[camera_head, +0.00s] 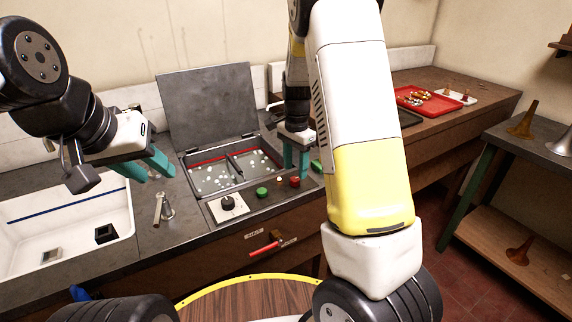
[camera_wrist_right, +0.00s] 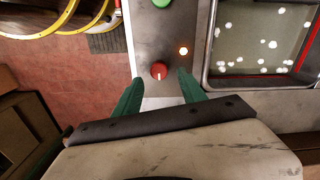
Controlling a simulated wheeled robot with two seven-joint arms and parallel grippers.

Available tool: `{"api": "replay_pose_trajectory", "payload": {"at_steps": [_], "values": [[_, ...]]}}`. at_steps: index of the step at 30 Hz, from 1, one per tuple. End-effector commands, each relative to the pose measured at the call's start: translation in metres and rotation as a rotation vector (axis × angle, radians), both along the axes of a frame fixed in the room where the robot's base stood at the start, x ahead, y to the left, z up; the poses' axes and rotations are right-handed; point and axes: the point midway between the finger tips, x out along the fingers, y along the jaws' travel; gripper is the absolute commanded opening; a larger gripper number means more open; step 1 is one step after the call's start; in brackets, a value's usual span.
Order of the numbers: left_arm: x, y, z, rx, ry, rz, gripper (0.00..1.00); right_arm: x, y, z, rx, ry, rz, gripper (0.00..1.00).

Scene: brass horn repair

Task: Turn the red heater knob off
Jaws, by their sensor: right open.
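The red heater knob (camera_head: 295,181) sits on the panel strip in front of the tank, and in the right wrist view the red knob (camera_wrist_right: 159,70) has a pale mark on its top. My right gripper (camera_head: 296,172) points down over the panel, close to the red knob. In the right wrist view my right gripper (camera_wrist_right: 158,85) is open, with its green fingers either side of the knob's near side and nothing between them. My left gripper (camera_head: 159,171) is open and empty above the counter at left.
The tank (camera_head: 188,162) has its lid raised and holds liquid with white bubbles. A green knob (camera_head: 262,193) and a black dial (camera_head: 228,203) share the front edge. A white sink (camera_head: 70,220) lies at left. A red tray (camera_head: 428,101) stands on the far counter.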

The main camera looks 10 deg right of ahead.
Motion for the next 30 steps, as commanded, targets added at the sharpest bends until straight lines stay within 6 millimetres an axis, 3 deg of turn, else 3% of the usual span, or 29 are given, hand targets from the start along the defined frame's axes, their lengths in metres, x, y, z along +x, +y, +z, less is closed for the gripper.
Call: {"api": "replay_pose_trajectory", "payload": {"at_steps": [6, 17, 24, 30], "values": [[0.0, 0.0, 0.0, 0.0, 0.0, 0.0, 0.36, -0.001, 0.0, -0.028, 0.0, 0.002, 0.001, 0.49], [0.0, 0.0, 0.0, 0.0, 0.0, 0.0, 0.36, 0.0, 0.0, -0.034, 0.001, -0.001, 0.001, 0.49], [0.0, 0.0, 0.0, 0.0, 0.0, 0.0, 0.36, 0.0, 0.0, -0.033, 0.001, -0.001, 0.001, 0.01], [0.0, 0.0, 0.0, 0.0, 0.0, 0.0, 0.36, 0.0, 0.0, -0.033, 0.001, -0.001, 0.004, 0.0]]}}
